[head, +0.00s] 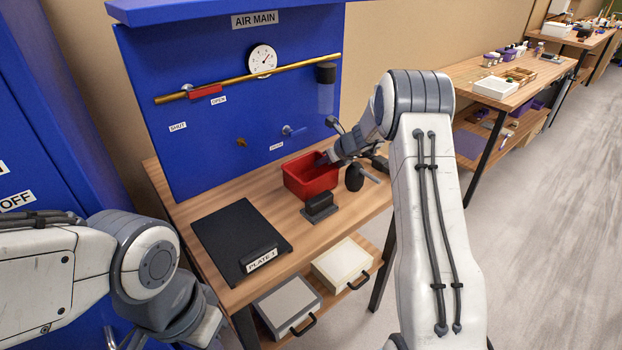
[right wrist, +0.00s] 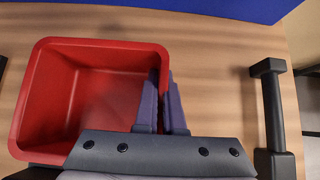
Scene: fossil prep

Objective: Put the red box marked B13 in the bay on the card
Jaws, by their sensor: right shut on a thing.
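A red open-topped box (head: 308,184) sits on the wooden workbench, near its back edge below the blue panel. It fills the left of the right wrist view (right wrist: 58,95) and looks empty. No B13 marking shows on the sides I see. My right gripper (head: 323,160) is shut on the box's right wall, one finger inside and one outside; its purple fingers show in the right wrist view (right wrist: 163,98). I cannot make out a card or a marked bay. My left arm shows at lower left, but its fingertips are out of view.
A black plate (head: 228,231) labelled PLATE 1 lies front left of the box. A small dark block on a base (head: 320,206) stands just in front of the box. A dark bulb-shaped tool (head: 354,178) and a dark handled bar (right wrist: 272,108) are to the right.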

